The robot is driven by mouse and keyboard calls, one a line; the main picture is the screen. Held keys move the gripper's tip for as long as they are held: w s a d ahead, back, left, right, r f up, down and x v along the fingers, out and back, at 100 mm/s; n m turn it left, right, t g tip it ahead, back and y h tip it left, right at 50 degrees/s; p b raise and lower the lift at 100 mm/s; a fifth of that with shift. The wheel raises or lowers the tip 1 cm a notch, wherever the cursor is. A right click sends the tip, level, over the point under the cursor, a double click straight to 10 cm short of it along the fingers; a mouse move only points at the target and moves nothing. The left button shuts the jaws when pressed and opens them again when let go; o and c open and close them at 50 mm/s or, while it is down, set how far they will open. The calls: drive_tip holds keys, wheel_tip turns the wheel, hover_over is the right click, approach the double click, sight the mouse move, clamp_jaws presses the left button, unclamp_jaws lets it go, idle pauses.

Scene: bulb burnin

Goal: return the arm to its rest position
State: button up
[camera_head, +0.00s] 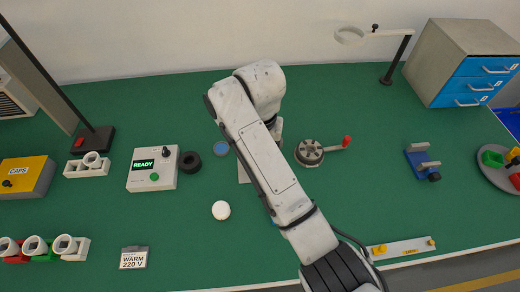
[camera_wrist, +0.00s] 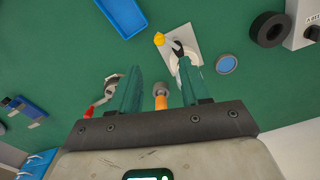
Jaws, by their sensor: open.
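My arm (camera_head: 268,160) reaches from the bottom of the head view up over the middle of the green table and bends down at its far end. My gripper (camera_wrist: 160,68) shows in the wrist view with its two green fingers apart. In the head view the arm hides it. A small grey and orange piece (camera_wrist: 160,96) shows between the fingers; I cannot tell whether it is on the table or part of my gripper. A white plate (camera_wrist: 182,46) with a black and white fixture and a yellow tip lies beyond the fingers.
A rotary fixture (camera_head: 309,153) with a red handle stands right of the arm. Left are a black ring (camera_head: 190,162), a READY box (camera_head: 152,168) and a white round piece (camera_head: 221,210). A blue tray (camera_wrist: 124,16) lies near. A magnifier stand (camera_head: 392,62) and drawers (camera_head: 468,65) stand back right.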

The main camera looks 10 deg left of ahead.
drive_tip(key=shift+y, duration=0.7)
drive_tip(key=s+d+f, duration=0.4)
drive_tip(key=d, duration=0.2)
drive_tip(key=s+d+f, duration=0.4)
drive_tip(key=d, duration=0.2)
drive_tip(key=s+d+f, duration=0.5)
drive_tip(key=d, duration=0.2)
drive_tip(key=shift+b, duration=0.4)
drive_tip(key=s+d+t+h, duration=0.1)
drive_tip(key=s+d, duration=1.4)
drive_tip(key=s, duration=0.3)
drive_tip(key=shift+d+m+h, duration=0.25)
drive_tip(key=shift+m+h, duration=0.05)
drive_tip(key=shift+m, duration=0.1)
